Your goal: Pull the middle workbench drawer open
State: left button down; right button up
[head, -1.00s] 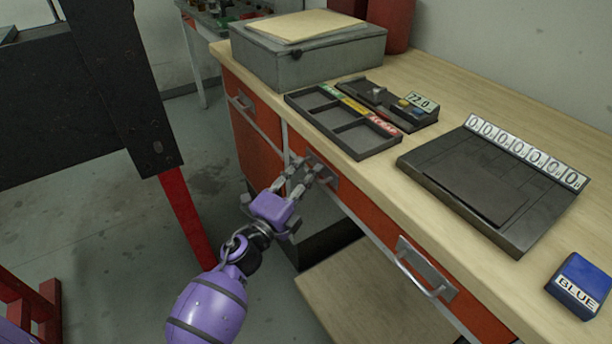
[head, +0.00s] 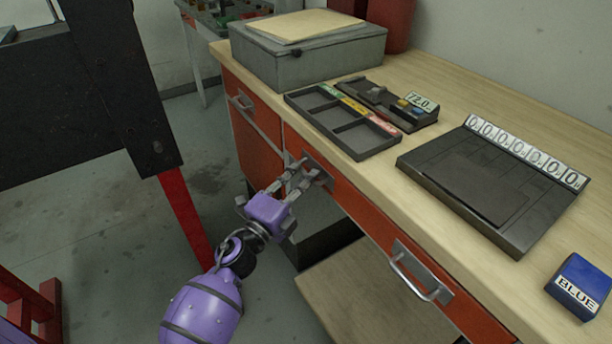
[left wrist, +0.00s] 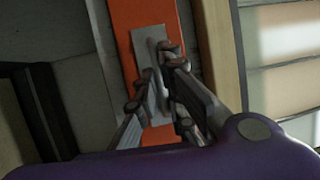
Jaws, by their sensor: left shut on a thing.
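The middle workbench drawer (head: 360,208) has a wide orange-red front below the bench top, with a metal handle near each end. Its front stands slightly out from the bench. My left gripper (head: 304,173) is shut on the drawer's left handle (head: 322,175). In the left wrist view the fingers (left wrist: 158,85) close around this handle in front of its grey plate (left wrist: 150,50) on the orange front. The fingers partly hide the handle. The drawer's right handle (head: 418,278) is free. My right gripper is not in view.
Another orange drawer with a handle (head: 240,101) is at the left. On the bench top (head: 440,108) are a grey box (head: 305,58), a divided tray (head: 340,123), a dark panel (head: 490,185) and a blue block (head: 580,287). A red-legged dark structure (head: 186,215) stands left of my arm.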

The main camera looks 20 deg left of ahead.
pick_arm(q)
jog(key=s+a, duration=0.9)
jog(key=s, duration=0.3)
jog(key=s+a+b, duration=0.1)
jog(key=s+a, duration=0.9)
jog(key=s, duration=0.2)
jog(key=shift+s, duration=0.25)
jog(key=shift+f, duration=0.1)
jog(key=c, duration=1.8)
grip_release()
jog(key=shift+c, duration=0.2)
jog(key=v, duration=1.2)
